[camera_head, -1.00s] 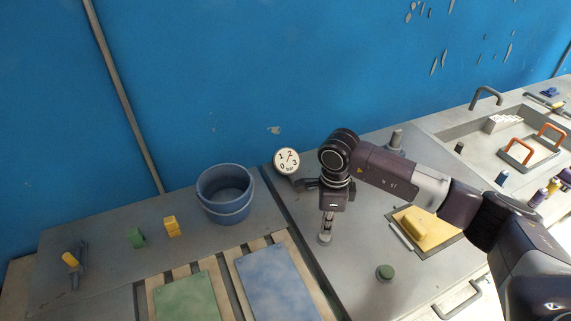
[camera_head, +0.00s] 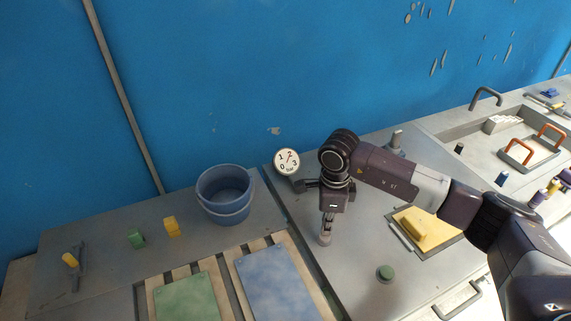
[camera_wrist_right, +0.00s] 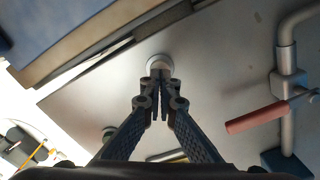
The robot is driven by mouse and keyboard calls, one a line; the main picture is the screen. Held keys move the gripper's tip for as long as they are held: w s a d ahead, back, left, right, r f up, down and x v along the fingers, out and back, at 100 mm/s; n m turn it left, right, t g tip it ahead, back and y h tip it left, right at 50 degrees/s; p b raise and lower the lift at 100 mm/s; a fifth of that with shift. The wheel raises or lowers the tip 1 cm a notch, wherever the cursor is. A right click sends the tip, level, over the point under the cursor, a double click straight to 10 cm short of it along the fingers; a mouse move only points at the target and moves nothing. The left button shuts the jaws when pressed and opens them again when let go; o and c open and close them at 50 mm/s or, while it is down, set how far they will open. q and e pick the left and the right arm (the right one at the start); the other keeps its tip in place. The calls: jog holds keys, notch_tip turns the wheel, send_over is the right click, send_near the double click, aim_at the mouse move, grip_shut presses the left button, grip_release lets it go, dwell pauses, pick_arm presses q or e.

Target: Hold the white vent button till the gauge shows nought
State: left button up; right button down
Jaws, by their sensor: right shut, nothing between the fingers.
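The pale round vent button (camera_head: 325,240) sits on the grey bench top, left of centre, below my right gripper. It also shows in the right wrist view (camera_wrist_right: 159,62), partly covered by the fingertips. My right gripper (camera_head: 327,231) points down with its fingers shut and empty, tips at the button; in the right wrist view the tips (camera_wrist_right: 160,76) overlap its face. Whether the button is pushed in is hard to tell. The white gauge (camera_head: 287,161), marked 0 to 3 bar, stands behind; its needle points up and right, off nought. My left gripper is out of view.
A green button (camera_head: 385,273) stands front right of the gripper. A yellow float (camera_head: 428,228) lies on a board at the right. A blue bucket (camera_head: 224,207) and blue panel (camera_head: 275,283) are at the left. A red-handled lever (camera_wrist_right: 256,118) shows beside a pipe.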

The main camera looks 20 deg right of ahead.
jog(key=shift+f, duration=0.2)
jog(key=shift+f+b, duration=1.05)
jog(key=shift+b, duration=0.1)
jog(key=shift+r, duration=0.1)
dwell(0.4)
jog(key=shift+r+p, duration=1.9)
jog(key=shift+r, duration=1.6)
jog(key=shift+f, duration=0.1)
